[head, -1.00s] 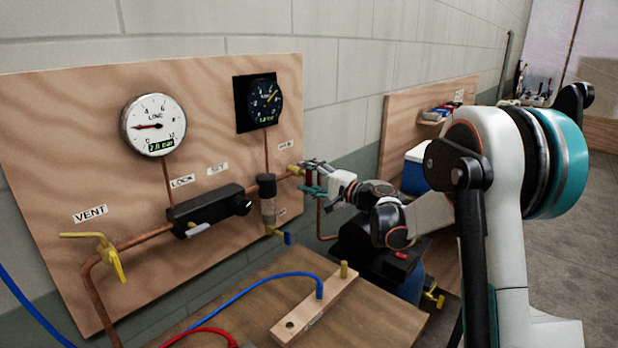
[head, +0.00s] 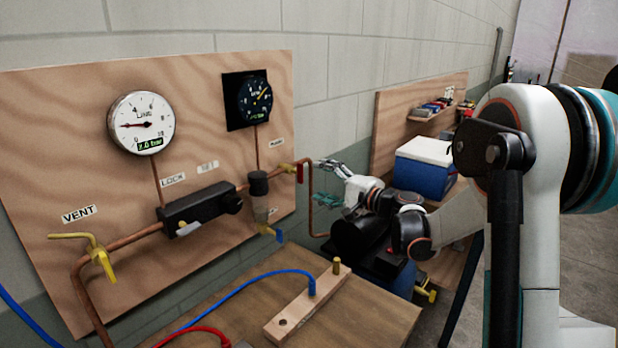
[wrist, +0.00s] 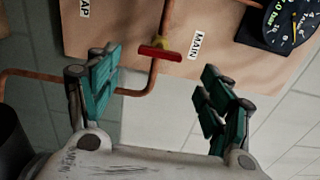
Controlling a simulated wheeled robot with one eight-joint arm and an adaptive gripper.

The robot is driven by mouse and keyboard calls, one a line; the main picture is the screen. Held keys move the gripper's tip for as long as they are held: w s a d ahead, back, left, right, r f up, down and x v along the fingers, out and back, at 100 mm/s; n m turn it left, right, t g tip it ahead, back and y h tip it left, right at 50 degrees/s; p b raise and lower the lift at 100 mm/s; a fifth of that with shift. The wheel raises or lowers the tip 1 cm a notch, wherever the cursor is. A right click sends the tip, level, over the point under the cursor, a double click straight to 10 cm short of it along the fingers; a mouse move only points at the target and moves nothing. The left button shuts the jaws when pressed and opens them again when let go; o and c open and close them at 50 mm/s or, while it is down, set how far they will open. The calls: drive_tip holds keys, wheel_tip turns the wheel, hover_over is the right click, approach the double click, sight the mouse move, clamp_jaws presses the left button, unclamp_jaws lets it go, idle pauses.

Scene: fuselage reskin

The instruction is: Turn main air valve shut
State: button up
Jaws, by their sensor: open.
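The main air valve (head: 289,168) is a brass body with a red handle (head: 299,173) on the copper pipe at the board's right edge. In the wrist view the red handle (wrist: 160,53) lies across the pipe, beside the MAIN label (wrist: 197,45). My gripper (head: 324,180) is open and empty, just right of the valve and apart from it. In the wrist view its teal-padded fingers (wrist: 160,68) stand wide apart, with the handle beyond them and between them in the picture. The fingers touch nothing that I can see.
The wooden board carries a white gauge (head: 141,123), a dark gauge (head: 255,99), a black regulator block (head: 197,209) and a yellow vent valve (head: 100,259). The copper pipe (wrist: 150,82) bends close to my fingers. A blue cooler (head: 421,168) stands behind my arm.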

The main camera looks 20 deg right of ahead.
drive_tip(key=v, duration=0.3)
drive_tip(key=shift+s+d, duration=0.15)
drive_tip(key=shift+s, duration=0.15)
